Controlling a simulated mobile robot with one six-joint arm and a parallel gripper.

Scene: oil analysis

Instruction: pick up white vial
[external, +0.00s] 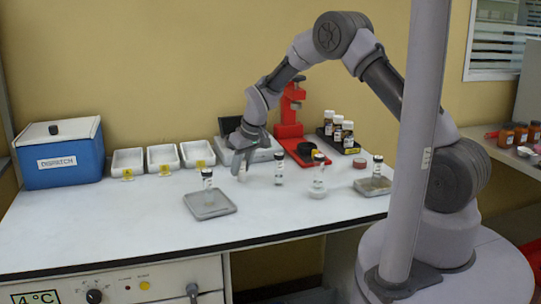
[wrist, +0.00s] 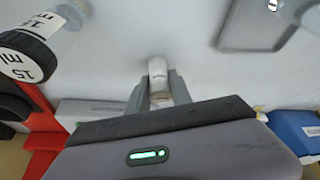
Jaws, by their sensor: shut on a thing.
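The white vial (wrist: 157,69) is between the two fingers of my gripper (wrist: 158,92) in the wrist view, with its white end pointing away from the gripper. My gripper (external: 242,166) is shut on it, low over the bench in the external view. Only a small pale part of the vial (external: 243,174) shows there, beside the fingers. I cannot tell whether the vial touches the bench.
Clear black-capped vials stand nearby: one on a grey tray (external: 222,211) in front, one (external: 279,170) just right, others further right. A red stand (external: 290,125) and brown bottles (external: 347,136) are behind. White trays (external: 127,161) and a blue box (external: 60,160) are left.

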